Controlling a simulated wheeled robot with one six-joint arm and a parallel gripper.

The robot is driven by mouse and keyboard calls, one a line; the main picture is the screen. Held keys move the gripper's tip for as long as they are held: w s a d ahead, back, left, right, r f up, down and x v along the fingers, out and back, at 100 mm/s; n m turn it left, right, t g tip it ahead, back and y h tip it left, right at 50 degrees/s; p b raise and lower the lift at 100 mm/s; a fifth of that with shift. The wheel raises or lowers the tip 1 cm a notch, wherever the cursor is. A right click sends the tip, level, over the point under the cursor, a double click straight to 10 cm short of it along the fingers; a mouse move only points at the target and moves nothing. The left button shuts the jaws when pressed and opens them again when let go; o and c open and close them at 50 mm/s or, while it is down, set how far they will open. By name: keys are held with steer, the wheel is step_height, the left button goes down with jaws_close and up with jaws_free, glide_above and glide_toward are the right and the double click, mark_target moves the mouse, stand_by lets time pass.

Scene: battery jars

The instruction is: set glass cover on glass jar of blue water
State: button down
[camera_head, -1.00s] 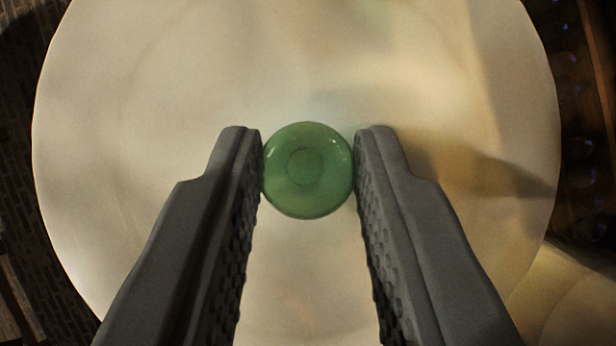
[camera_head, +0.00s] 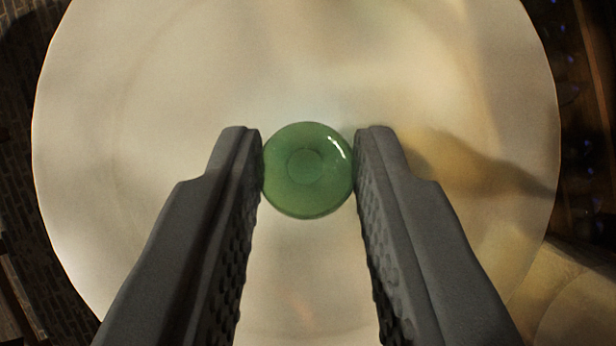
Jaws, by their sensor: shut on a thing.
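My gripper (camera_head: 308,170) is shut on the round green knob (camera_head: 308,195) of the glass cover, with one finger on each side of the knob. The glass cover (camera_head: 150,150) is a large pale disc that fills most of the view below the fingers. The jar of blue water cannot be made out; whatever lies under the cover is hidden by it.
A dark brick-like surface (camera_head: 22,170) shows at the left edge. At the right edge is a dark area with small bluish glints (camera_head: 580,120). A pale curved shape (camera_head: 580,310) shows at the lower right.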

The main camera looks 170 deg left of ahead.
steer(key=shift+f, duration=0.75)
steer(key=c, duration=1.5)
jaws_free()
steer(key=shift+o, duration=0.2)
steer(key=v, duration=1.1)
steer(key=s+a+f+t+h, duration=0.1)
steer(key=s+a+f+t, duration=0.15)
steer(key=a, duration=0.85)
steer(key=s+a+f+t, duration=0.2)
steer(key=s+a, duration=0.1)
steer(key=a, duration=0.8)
steer(key=s+a+f+n+t+y, duration=0.2)
steer(key=s+a+f+t, duration=0.4)
steer(key=s+a+f, duration=0.8)
steer(key=shift+s+a+n+y, duration=0.3)
steer(key=shift+s+a+n, duration=0.15)
steer(key=shift+a, duration=0.5)
